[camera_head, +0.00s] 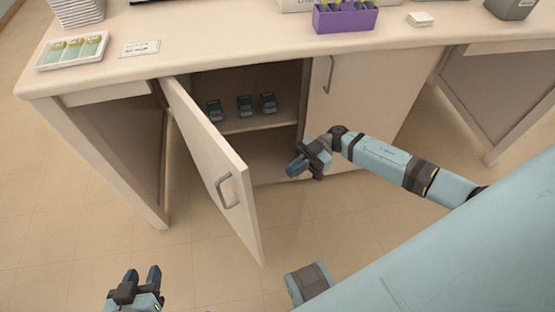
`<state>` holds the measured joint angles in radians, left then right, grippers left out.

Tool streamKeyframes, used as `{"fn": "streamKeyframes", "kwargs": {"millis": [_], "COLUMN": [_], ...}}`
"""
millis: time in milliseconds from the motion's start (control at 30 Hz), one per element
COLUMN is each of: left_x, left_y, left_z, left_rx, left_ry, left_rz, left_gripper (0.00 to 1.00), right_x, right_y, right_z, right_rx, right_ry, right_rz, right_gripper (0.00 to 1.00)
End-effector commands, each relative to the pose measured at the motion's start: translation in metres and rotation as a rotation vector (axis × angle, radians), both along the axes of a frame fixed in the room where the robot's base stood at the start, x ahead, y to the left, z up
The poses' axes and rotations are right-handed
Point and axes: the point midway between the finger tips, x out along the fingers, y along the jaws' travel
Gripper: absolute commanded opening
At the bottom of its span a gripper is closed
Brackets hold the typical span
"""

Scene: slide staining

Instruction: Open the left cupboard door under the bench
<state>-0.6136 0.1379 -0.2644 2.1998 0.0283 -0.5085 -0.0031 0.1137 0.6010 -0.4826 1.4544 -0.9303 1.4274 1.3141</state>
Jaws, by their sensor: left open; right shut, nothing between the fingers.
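The left cupboard door (213,164) under the bench stands swung well open toward me, with its grey handle (228,190) on the face turned to the right of the picture's lower middle. The open cupboard shows a shelf (245,124) inside. My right gripper (296,168) is shut and empty, in front of the opening and to the right of the door, apart from the handle. My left gripper (143,275) is open and empty at the bottom left, low in front of the door and apart from it. The right cupboard door (350,105) is closed, with its own handle (329,74).
Several small dark blue items (245,105) stand on the shelf. The bench top (240,45) carries a purple rack (345,18), a slide tray (73,50), a label card (140,48) and a white stack (420,19). The tiled floor (60,220) at left is clear.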

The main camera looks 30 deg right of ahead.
Motion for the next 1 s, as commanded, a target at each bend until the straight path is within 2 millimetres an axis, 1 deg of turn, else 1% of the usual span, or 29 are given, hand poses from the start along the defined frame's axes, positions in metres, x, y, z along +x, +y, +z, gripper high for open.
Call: {"fn": "streamKeyframes", "kwargs": {"millis": [33, 300, 500, 600, 700, 1000], "left_x": [0.000, 0.000, 0.000, 0.001, 0.001, 0.001], "left_y": [0.000, 0.001, 0.002, 0.002, 0.002, 0.001], "left_z": [-0.001, -0.005, -0.007, -0.007, -0.006, -0.004], "left_rx": [-0.001, -0.001, -0.003, -0.005, -0.007, -0.008], "left_ry": [0.000, 0.001, -0.001, -0.003, -0.005, -0.008], "left_rz": [0.000, 0.002, 0.004, 0.004, 0.004, 0.003], "left_gripper": [0.43, 0.43, 0.43, 0.43, 0.43, 0.43], "right_x": [-0.002, -0.013, -0.018, -0.020, -0.021, -0.022], "right_y": [0.010, 0.068, 0.101, 0.111, 0.117, 0.119], "right_z": [0.000, 0.000, 0.000, 0.000, 0.000, 0.001], "right_rx": [0.004, 0.006, 0.005, 0.004, 0.003, 0.002], "right_ry": [-0.001, -0.002, -0.002, -0.002, -0.001, -0.002], "right_rz": [0.001, -0.001, -0.002, -0.003, -0.004, -0.004], "right_gripper": [0.00, 0.00, 0.00, 0.00, 0.00, 0.00]}}
